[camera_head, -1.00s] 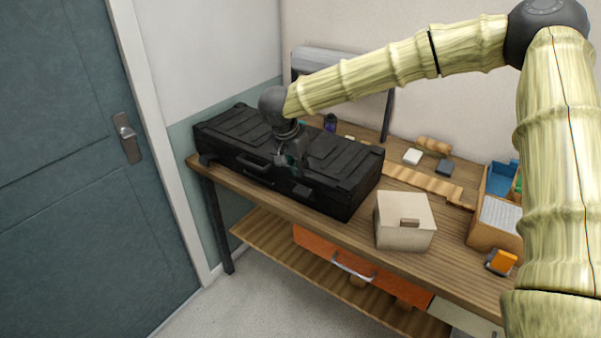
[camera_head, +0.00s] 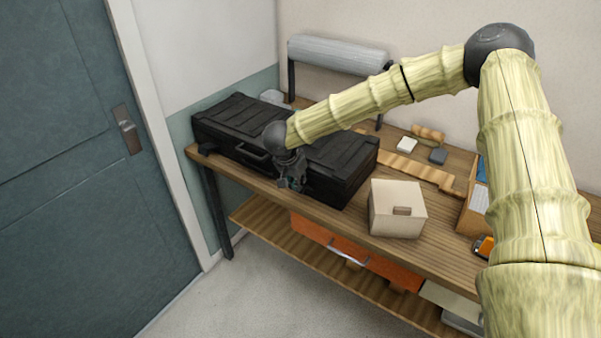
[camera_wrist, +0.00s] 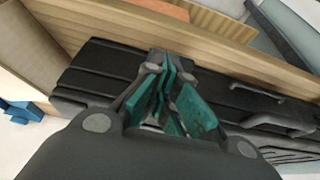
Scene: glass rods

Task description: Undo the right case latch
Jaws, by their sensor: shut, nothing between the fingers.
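The black case (camera_head: 340,160) lies closed on the wooden bench, its carry handle (camera_head: 252,152) on the front face; the handle also shows at the right in the wrist view (camera_wrist: 275,118). My gripper (camera_head: 291,185) is at the case's front face, right of the handle, pointing down. In the wrist view my gripper (camera_wrist: 168,82) has its teal pads close together over the case edge, with nothing held. A small dark piece at the fingertips may be the right latch, but the fingers hide most of it. I cannot tell whether they touch it.
A cream box (camera_head: 397,210) stands on the bench (camera_head: 450,255) right of the case. A wooden tray with blue contents is farther right. A grey door (camera_head: 70,150) is at the left.

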